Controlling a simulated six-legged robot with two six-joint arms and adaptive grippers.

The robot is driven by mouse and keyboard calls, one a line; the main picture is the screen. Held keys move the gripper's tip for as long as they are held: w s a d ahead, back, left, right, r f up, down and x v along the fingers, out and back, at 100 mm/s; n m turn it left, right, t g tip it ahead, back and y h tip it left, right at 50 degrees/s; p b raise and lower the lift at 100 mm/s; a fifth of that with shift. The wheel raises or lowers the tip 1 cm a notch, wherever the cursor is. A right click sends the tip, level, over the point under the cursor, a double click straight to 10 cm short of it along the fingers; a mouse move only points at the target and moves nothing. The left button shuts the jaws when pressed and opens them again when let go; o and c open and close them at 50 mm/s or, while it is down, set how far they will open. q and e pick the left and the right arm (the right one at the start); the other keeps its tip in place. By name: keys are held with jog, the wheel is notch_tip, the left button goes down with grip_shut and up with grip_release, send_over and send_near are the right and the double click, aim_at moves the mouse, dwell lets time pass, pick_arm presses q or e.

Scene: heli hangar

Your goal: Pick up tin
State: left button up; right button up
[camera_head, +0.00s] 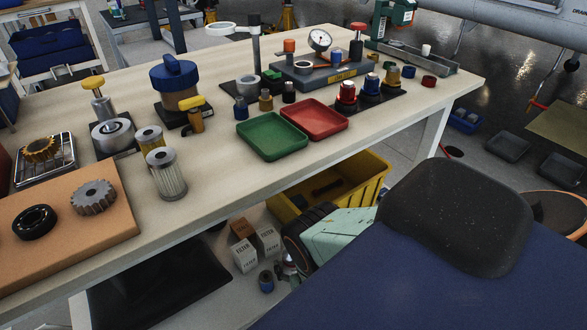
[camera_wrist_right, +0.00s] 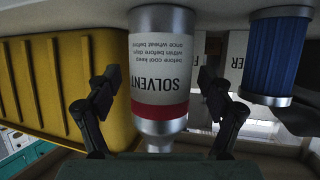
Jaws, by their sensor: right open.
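The tin is a silver bottle-shaped tin (camera_wrist_right: 160,75) with a white SOLVENT label and a red band. In the right wrist view it appears upside down in the middle. My right gripper (camera_wrist_right: 158,88) is open, with one dark finger on each side of the tin. I cannot tell whether either finger touches it. In the head view my right gripper (camera_head: 286,268) shows small and partly hidden below the workbench, and the tin cannot be made out clearly there. My left gripper is not in view.
A yellow bin (camera_wrist_right: 70,85) stands close beside the tin, with white filter boxes (camera_head: 245,256) on its other side. A blue ribbed filter (camera_wrist_right: 278,55) is also near. The workbench top (camera_head: 225,195) above carries trays and parts, and its edge overhangs this lower space.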

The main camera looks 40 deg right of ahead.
jog(key=shift+w, duration=0.1)
jog(key=c, duration=1.4)
jog(key=shift+r+p, duration=0.25)
jog(key=shift+p, duration=0.05)
jog(key=shift+c, duration=0.2)
